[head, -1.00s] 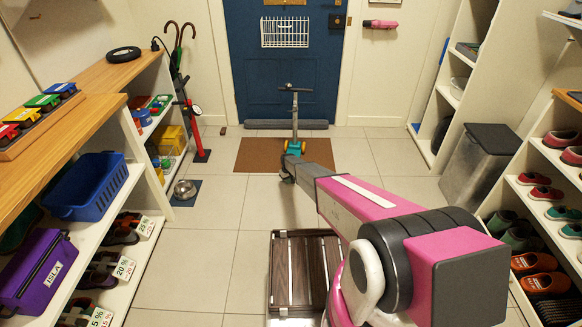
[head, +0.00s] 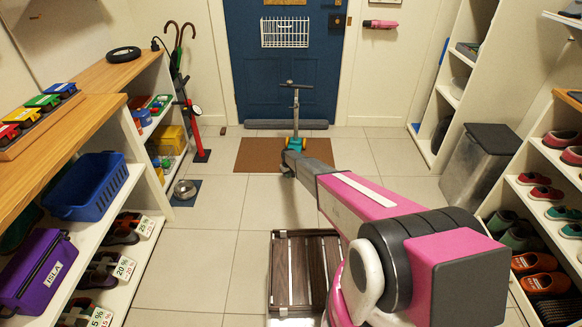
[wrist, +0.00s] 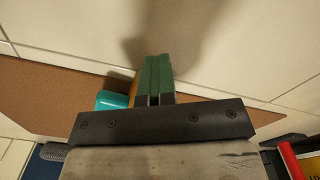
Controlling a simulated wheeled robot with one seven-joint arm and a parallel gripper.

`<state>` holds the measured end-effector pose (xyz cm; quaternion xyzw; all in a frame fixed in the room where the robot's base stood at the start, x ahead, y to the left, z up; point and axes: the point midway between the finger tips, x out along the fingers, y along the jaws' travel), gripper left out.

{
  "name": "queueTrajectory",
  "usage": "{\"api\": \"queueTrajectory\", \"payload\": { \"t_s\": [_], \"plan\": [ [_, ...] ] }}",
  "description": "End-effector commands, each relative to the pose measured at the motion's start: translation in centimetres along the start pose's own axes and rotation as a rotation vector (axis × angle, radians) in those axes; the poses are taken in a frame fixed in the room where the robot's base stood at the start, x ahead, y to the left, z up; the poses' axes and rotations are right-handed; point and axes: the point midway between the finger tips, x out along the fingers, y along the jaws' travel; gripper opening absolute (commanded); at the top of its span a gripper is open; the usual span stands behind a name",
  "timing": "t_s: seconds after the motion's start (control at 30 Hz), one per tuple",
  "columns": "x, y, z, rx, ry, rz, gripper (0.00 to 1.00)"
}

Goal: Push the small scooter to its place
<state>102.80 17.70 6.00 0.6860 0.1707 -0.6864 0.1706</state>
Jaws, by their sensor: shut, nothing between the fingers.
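The small scooter (head: 296,108) stands upright on the brown doormat in front of the blue door, with a grey stem and handlebar and a teal base with yellow wheels. In the wrist view, part of its teal body (wrist: 114,100) shows to the left of my gripper (wrist: 157,62), with a bit of orange-yellow behind the fingers. My gripper is shut and empty, its green fingers side by side. In the head view, the end of my arm is low, just on the near side of the scooter. I cannot tell whether the fingers touch it.
The doormat (head: 252,156) lies before the blue door (head: 283,75). A red pump (head: 195,130), umbrellas and a metal bowl (head: 185,189) stand at left by the shelves. A grey bin (head: 480,165) stands at right. A slatted wooden piece (head: 290,270) lies near me. The middle floor is clear.

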Motion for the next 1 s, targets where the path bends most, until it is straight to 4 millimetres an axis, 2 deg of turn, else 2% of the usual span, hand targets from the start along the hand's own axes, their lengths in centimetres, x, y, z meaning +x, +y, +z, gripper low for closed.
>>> {"api": "queueTrajectory", "payload": {
  "t_s": [0.03, 0.7, 1.0],
  "plan": [
    [0.1, 0.3, -0.6, 0.000, 0.005, 0.003, 0.00],
    [0.1, 2.1, -3.5, 0.000, 0.006, 0.003, 0.00],
    [0.1, 2.4, -4.0, 0.000, 0.006, 0.003, 0.00]
  ]
}}
